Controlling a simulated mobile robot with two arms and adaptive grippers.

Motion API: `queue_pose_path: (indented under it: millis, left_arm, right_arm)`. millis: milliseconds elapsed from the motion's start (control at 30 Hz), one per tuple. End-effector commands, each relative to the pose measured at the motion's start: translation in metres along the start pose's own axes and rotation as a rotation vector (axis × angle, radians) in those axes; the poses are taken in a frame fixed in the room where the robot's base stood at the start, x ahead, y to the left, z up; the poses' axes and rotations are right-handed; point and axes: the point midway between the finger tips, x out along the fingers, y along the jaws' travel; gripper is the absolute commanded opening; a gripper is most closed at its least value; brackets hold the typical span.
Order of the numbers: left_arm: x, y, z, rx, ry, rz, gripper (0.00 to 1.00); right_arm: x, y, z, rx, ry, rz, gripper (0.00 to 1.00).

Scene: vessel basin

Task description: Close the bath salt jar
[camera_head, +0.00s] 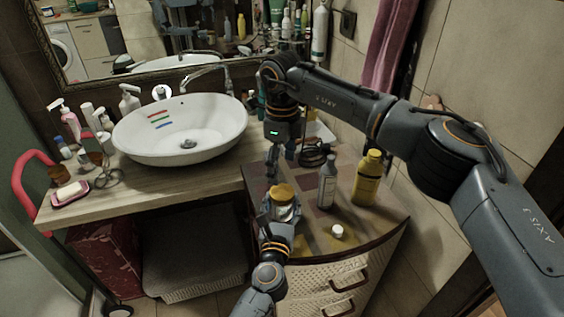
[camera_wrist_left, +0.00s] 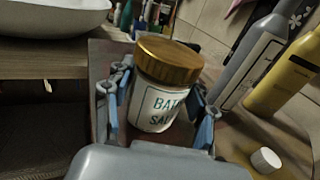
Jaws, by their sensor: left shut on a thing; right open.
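The bath salt jar (camera_head: 283,212) stands on the curved cabinet top, upright, with a gold-brown lid (camera_head: 283,192) on its mouth. In the left wrist view the white label of the jar (camera_wrist_left: 154,110) faces me and the lid (camera_wrist_left: 168,61) sits on top. I cannot tell whether it is fully tightened. My left gripper (camera_head: 279,222) is shut around the jar body, one finger on each side; it also shows in the left wrist view (camera_wrist_left: 160,118). My right gripper (camera_head: 279,162) points down, open and empty, just behind and above the lid, apart from it.
A grey bottle (camera_head: 327,182) and a yellow bottle (camera_head: 367,177) stand right of the jar. A small white cap (camera_head: 337,231) lies near the cabinet's front edge. The white basin (camera_head: 180,130) is on the left, with a soap dish (camera_head: 70,195) and bottles beyond it.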

Motion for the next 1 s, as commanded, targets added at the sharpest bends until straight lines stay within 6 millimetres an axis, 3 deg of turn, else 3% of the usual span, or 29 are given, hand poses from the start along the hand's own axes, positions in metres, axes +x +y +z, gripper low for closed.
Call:
queue_pose_path:
  millis: [100, 300, 700, 867, 1000]
  left_arm:
    - [0.000, 0.000, 0.000, 0.000, 0.001, 0.000, 0.00]
    - [0.000, 0.000, 0.000, 0.000, 0.001, 0.000, 0.00]
    - [0.000, 0.000, 0.000, 0.000, 0.000, 0.000, 0.00]
    - [0.000, 0.000, 0.000, 0.000, 0.000, 0.000, 0.00]
    - [0.000, 0.000, 0.000, 0.000, 0.000, 0.000, 0.00]
  right_arm:
    - [-0.001, 0.000, 0.000, -0.168, 0.000, 0.000, 0.77]
    - [-0.003, 0.000, 0.000, -0.320, 0.000, 0.000, 0.77]
    - [-0.002, 0.000, 0.000, -0.340, 0.000, 0.001, 0.77]
    - [0.012, 0.001, 0.000, -0.340, 0.002, 0.004, 0.77]
    - [0.034, 0.001, 0.000, -0.339, 0.002, 0.004, 0.77]
